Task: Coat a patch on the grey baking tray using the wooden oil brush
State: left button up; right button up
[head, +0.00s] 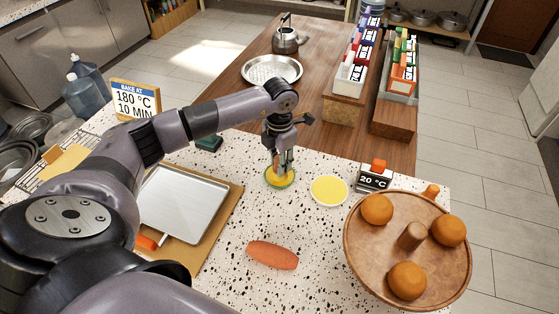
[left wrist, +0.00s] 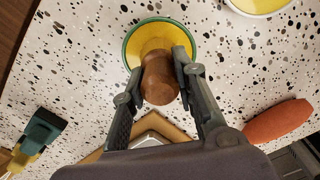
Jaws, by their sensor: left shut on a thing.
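My left gripper (head: 283,168) is over a green-rimmed dish (head: 268,184) with yellow inside. In the left wrist view its fingers (left wrist: 165,75) are shut around the brown wooden handle of the oil brush (left wrist: 160,80). The handle points up towards the camera, and the brush's lower end is at the yellow inside the green-rimmed dish (left wrist: 128,45); the bristles are hidden or hard to make out. The grey baking tray (head: 183,205) lies on a brown board, left of the dish, with its surface bare. My right gripper is not in view.
A second yellow dish (head: 329,190) stands to the right. An orange-red long object (head: 273,255) lies in front. A round wooden tray (head: 360,255) with orange fruit is at right. A dark green object (head: 209,142) lies behind the baking tray. Speckled counter between is clear.

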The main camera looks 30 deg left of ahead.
pick_arm(q)
jog(key=shift+r+p, duration=1.85)
jog(key=shift+r, duration=1.55)
jog(key=shift+s+d+m+b, duration=0.1)
jog(key=shift+d+m+b, duration=0.2)
jog(key=shift+d+m, duration=0.35)
jog(key=s+d+r+m+b, duration=0.1)
jog(key=s+d+m+b, duration=0.2)
jog(key=m, duration=1.2)
jog(key=s+d+r+m+b, duration=0.1)
jog(key=s+d+m+b, duration=0.2)
jog(key=s+d+m, duration=0.6)
jog(key=s+m, duration=0.2)
jog(key=m, duration=0.5)
jog(key=shift+s+b, duration=0.25)
jog(key=shift+b, duration=0.05)
